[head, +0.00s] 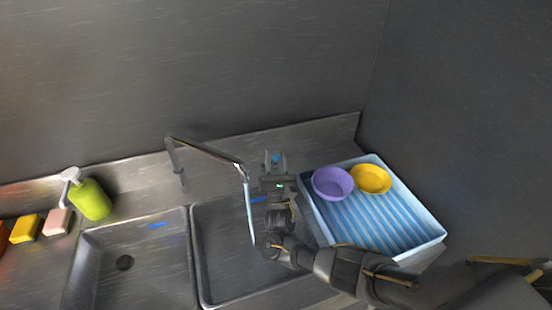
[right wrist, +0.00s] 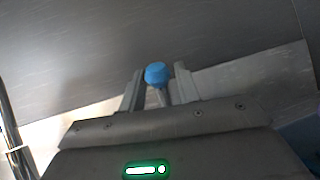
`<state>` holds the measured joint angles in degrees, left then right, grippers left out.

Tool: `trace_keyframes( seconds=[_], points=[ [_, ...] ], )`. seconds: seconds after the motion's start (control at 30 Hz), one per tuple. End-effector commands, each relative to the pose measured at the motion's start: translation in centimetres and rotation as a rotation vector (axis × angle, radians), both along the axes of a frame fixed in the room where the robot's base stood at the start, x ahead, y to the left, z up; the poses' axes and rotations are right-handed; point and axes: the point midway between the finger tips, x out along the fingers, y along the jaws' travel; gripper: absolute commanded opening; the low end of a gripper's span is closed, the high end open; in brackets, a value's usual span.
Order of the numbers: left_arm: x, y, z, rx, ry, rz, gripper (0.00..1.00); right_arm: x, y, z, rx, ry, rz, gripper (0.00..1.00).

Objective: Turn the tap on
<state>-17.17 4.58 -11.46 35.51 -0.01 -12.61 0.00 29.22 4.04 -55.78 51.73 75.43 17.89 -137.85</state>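The chrome tap (head: 207,150) arches from the back ledge over the sink. A pale, thin stream of water (head: 250,212) runs down from its spout into the right basin. A round blue knob (head: 276,158) stands to the right of the spout; it also shows in the right wrist view (right wrist: 156,73). My right gripper (head: 275,160) is at this knob. In the right wrist view its fingers (right wrist: 159,85) stand apart, one on each side of the knob, with small gaps visible. Whether either finger touches the knob's stem is unclear. My left gripper is out of view.
A blue-and-white ribbed tray (head: 424,238) with a purple bowl (head: 332,183) and a yellow bowl (head: 371,179) stands right of my gripper. A green soap bottle (head: 91,200), a pink sponge (head: 57,221) and a yellow sponge (head: 25,229) sit left. The left basin (head: 150,265) is empty.

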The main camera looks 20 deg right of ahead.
Motion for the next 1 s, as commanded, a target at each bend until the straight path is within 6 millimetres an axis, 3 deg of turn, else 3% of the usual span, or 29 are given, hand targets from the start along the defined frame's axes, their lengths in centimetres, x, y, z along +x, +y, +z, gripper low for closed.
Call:
trace_keyframes(
  seconds=[0.23,0.6,0.83,0.97,1.0],
  points=[
    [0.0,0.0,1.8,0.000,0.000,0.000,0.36,0.0,0.0,3.8,0.001,-0.004,0.003,0.33],
    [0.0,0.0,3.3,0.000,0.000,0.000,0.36,-4.8,1.5,9.0,0.004,-0.001,0.005,0.33],
    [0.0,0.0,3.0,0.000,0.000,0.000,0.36,-9.2,2.9,10.9,0.005,0.001,0.004,0.33],
    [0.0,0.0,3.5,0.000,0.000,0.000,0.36,-11.5,3.6,12.1,0.004,0.002,0.003,0.33],
    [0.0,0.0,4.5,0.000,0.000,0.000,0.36,-11.8,3.8,12.8,0.000,0.003,0.001,0.33]
  ],
)
